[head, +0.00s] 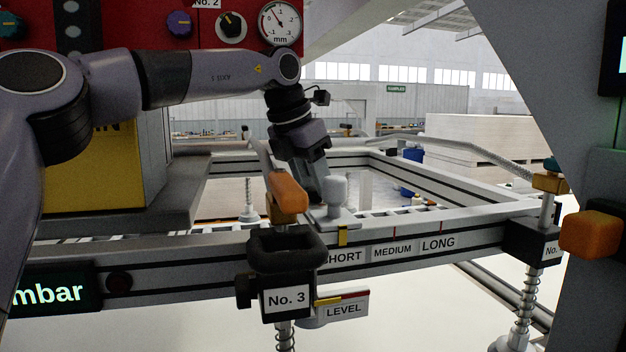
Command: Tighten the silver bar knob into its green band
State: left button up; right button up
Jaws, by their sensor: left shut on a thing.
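A pale silver knob (337,189) stands upright on a sliding plate on the front rail. I take it to be the silver bar knob. My left gripper (317,190) reaches down from the upper left and is shut at this knob; its fingertips are partly hidden by the knob and an orange handle. I cannot make out a green band in the head view. A yellow pointer (343,236) under the plate stands at the SHORT label (345,257). My right gripper is not in view.
The orange handle (287,193) rises above the No. 3 block (288,300) close to my left gripper. A red panel (130,25) with dials and a round gauge (280,23) is at upper left. A grey diagonal beam (530,90) stands at right.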

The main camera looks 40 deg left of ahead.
pick_arm(q)
jog(key=o, duration=1.1)
jog(key=shift+c, duration=0.2)
jog(key=v, duration=0.7)
jog(key=shift+r, duration=0.1)
